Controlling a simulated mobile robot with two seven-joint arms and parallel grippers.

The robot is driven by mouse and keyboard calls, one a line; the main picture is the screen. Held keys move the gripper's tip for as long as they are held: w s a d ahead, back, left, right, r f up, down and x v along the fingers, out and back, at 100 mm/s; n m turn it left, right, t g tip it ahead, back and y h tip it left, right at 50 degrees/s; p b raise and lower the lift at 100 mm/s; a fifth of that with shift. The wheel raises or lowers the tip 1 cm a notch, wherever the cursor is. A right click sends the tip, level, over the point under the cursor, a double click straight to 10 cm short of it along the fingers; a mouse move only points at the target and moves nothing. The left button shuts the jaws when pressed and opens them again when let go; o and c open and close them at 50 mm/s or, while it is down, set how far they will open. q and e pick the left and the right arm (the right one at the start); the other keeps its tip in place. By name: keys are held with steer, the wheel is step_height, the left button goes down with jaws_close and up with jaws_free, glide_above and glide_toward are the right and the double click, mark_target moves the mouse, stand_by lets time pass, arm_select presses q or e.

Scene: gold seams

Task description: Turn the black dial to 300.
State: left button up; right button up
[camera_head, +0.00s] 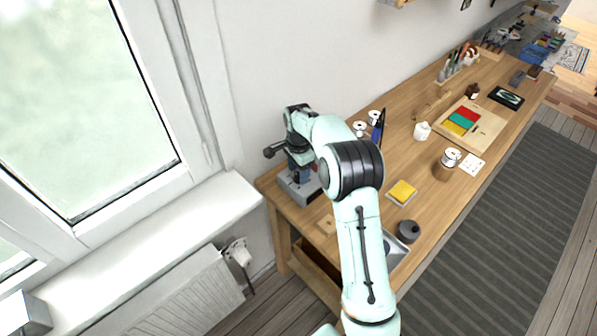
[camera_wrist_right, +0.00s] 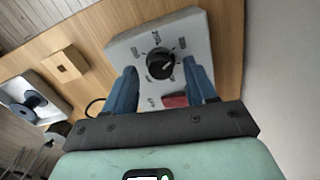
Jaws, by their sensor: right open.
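The black dial (camera_wrist_right: 160,61) sits on the sloping face of a light grey box (camera_wrist_right: 119,49) in the right wrist view. Small dark marks ring the dial; I cannot read its setting. A red part (camera_wrist_right: 175,100) is on the same face, nearer my gripper. My right gripper (camera_wrist_right: 159,68) is open, its blue fingers apart on either side of the dial; I cannot tell whether they touch it. In the head view the grey box (camera_head: 299,190) stands at the bench's near left end under my right gripper (camera_head: 298,165), and my arm hides the dial. My left gripper is not in view.
On the wooden bench (camera_head: 420,185), a yellow pad (camera_head: 402,192), a dark round object (camera_head: 409,231) and a white jar (camera_head: 422,131) lie right of my arm. A small wooden block (camera_head: 327,224) is near the box. The wall and window sill (camera_head: 190,225) bound the left.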

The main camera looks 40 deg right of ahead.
mark_target(298, 175)
step_height(298, 175, up, 12)
steer(key=shift+r, duration=0.15)
stand_by(0.7)
